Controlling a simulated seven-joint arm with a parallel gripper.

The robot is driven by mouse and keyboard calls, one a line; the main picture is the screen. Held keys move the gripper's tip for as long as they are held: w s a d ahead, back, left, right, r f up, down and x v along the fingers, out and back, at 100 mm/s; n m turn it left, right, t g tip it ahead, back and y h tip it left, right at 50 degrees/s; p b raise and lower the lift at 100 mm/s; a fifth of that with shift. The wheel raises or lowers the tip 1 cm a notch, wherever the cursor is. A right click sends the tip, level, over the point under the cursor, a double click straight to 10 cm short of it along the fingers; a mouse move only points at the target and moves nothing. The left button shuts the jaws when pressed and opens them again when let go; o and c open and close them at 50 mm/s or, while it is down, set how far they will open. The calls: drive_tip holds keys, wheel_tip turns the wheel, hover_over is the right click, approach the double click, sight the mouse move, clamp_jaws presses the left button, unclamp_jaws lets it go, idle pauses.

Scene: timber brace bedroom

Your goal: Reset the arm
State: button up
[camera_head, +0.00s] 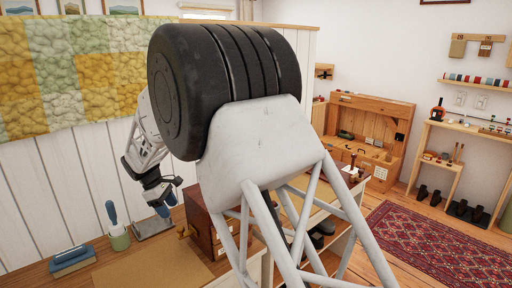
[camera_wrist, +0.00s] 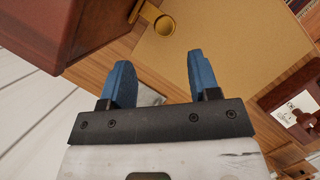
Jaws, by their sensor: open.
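My gripper (camera_head: 166,203) hangs at the left of the head view, over the back of the wooden bench, close to the left of a red-brown box. In the wrist view my gripper (camera_wrist: 161,72) shows two blue fingers spread apart, with nothing between them. My arm's large black joint and pale lattice link fill the middle of the head view and hide part of the bench behind them.
The red-brown box (camera_head: 201,222) stands beside my gripper; it also fills the wrist view's upper left (camera_wrist: 62,28). A tan mat (camera_head: 150,268) lies in front. A blue block (camera_head: 71,258) lies left. A panelled wall (camera_head: 60,180) stands behind.

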drive_tip(key=d+r+m, duration=0.1)
drive_tip(key=d+r, duration=0.2)
drive_tip(key=d, duration=0.2)
drive_tip(key=s+d+r+m+y, duration=0.1)
drive_tip(key=d+r, duration=0.3)
drive_tip(key=d, duration=0.1)
drive_tip(key=d+r+m, duration=0.1)
drive_tip(key=d+r, duration=0.2)
drive_tip(key=d, duration=0.2)
drive_tip(key=shift+s+d+r+m, duration=0.15)
drive_tip(key=shift+s+d+m, duration=0.1)
drive_tip(key=shift+s+m, duration=0.05)
drive_tip(key=s+d+r+m+y, duration=0.1)
drive_tip(key=s+d+r+m, duration=0.2)
drive_tip(key=d, duration=0.6)
drive_tip(key=s+d+r+m+y, duration=0.1)
drive_tip(key=s+d+r+m, duration=0.15)
drive_tip(key=s+d, duration=0.5)
drive_tip(key=s+d+r+m+t, duration=0.15)
drive_tip(key=s+d+m, duration=0.25)
drive_tip(key=s+d, duration=0.85)
drive_tip(key=s+d+f+m, duration=0.2)
drive_tip(key=s+d, duration=0.3)
drive_tip(key=s, duration=0.2)
drive_tip(key=s+d+f+m+t+y, duration=0.1)
drive_tip(key=s+d+f+m, duration=0.1)
drive_tip(key=s+d, duration=0.3)
drive_tip(key=shift+s+f+m, duration=0.25)
drive_tip(key=shift+s+m, duration=0.3)
drive_tip(key=shift+s, duration=0.85)
